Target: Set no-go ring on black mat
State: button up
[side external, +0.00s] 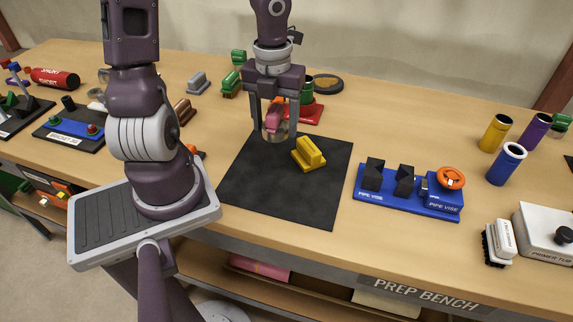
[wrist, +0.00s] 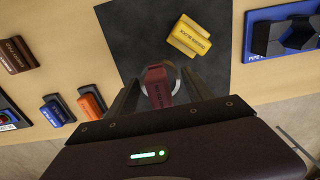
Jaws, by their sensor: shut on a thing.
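The no-go ring (wrist: 174,72) is a pale, shiny ring with a dark red tag (wrist: 157,88), seen between the fingers in the wrist view. In the side external view the red tag (side external: 274,116) shows between the fingers. My gripper (side external: 275,136) is shut on the ring, over the back-left part of the black mat (side external: 275,192). The gripper also shows in the wrist view (wrist: 160,78). I cannot tell whether the ring touches the mat. The fingers hide part of the ring.
A yellow block (side external: 310,153) sits on the mat, close right of my gripper. A blue pipe vise (side external: 405,190) stands right of the mat. A red-based stand (side external: 308,113) is just behind the gripper. The mat's front half is clear.

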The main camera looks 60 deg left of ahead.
aim_at(276, 165)
notch_tip(276, 165, down, 9)
jog(key=shift+f, duration=0.15)
jog(key=o, duration=1.2)
jog(key=shift+f, duration=0.15)
